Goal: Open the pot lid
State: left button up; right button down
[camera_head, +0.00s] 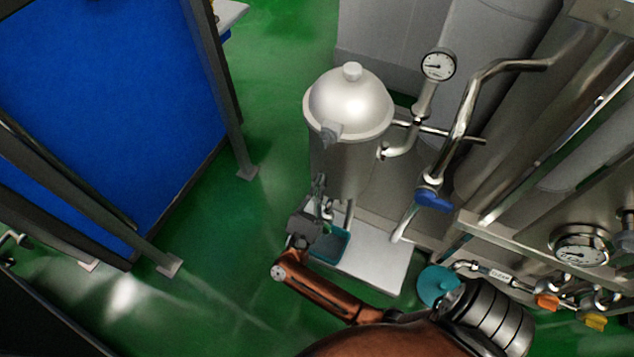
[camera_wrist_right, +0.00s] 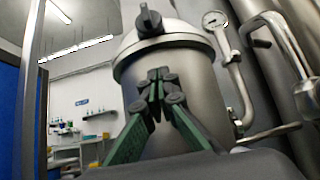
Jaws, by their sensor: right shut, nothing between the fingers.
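The pot (camera_head: 345,165) is a steel cylinder standing on legs, with a domed steel lid (camera_head: 350,100) seated on its rim. The lid has a pale knob (camera_head: 352,72) on top and a dark grey latch (camera_head: 331,132) at its front edge. In the right wrist view the pot (camera_wrist_right: 205,107) fills the middle, and the latch (camera_wrist_right: 149,22) shows above the fingers. My right gripper (camera_head: 319,182) is in front of the pot, below the latch and apart from it. Its fingers (camera_wrist_right: 158,78) are closed together with nothing between them. My left gripper is not in view.
A pressure gauge (camera_head: 438,65) and steel pipes stand right of the pot, with a blue valve handle (camera_head: 433,199) lower down. Green floor (camera_head: 215,235) is open to the left, before a blue panel (camera_head: 110,90).

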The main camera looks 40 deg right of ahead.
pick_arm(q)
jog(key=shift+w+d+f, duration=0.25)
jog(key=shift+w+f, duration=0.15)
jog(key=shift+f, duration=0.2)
pick_arm(e)
jog(key=shift+w+d+r, duration=0.3)
jog(key=shift+d+r, duration=0.4)
jog(key=shift+r, duration=0.7)
jog(key=shift+w+d+r, duration=0.25)
jog(key=shift+d+r, duration=0.4)
jog(key=shift+r, duration=0.7)
jog(key=shift+w+d+r, duration=0.3)
jog(key=shift+d+r, duration=0.4)
jog(key=shift+r, duration=0.7)
